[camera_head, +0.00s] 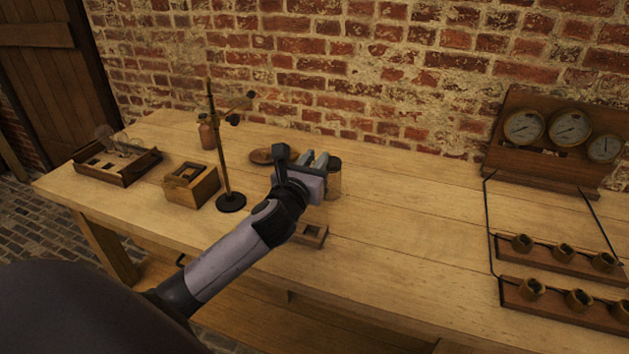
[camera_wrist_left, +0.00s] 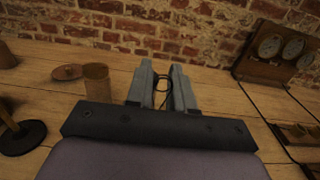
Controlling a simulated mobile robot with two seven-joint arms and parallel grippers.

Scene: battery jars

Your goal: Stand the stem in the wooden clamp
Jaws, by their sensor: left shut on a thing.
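My left gripper (camera_head: 314,162) reaches over the middle of the bench, its fingers pointing toward the wall. In the left wrist view its two grey fingers (camera_wrist_left: 163,72) hold a thin dark looped piece, which I take for the stem (camera_wrist_left: 163,84); most of it is hidden between them. In the head view the stem cannot be made out. A small wooden block with a square opening (camera_head: 313,236), which looks like the wooden clamp, lies on the bench just in front of the gripper, partly behind my arm. The gripper is apart from it. My right gripper is not in view.
A brown jar (camera_head: 334,180) stands right beside the gripper, with a round brown dish (camera_head: 268,155) behind. A stand with a rod (camera_head: 231,201), a wooden box (camera_head: 192,186) and a tray (camera_head: 148,165) are left. Gauges (camera_head: 570,127) and cup racks (camera_head: 560,300) are right.

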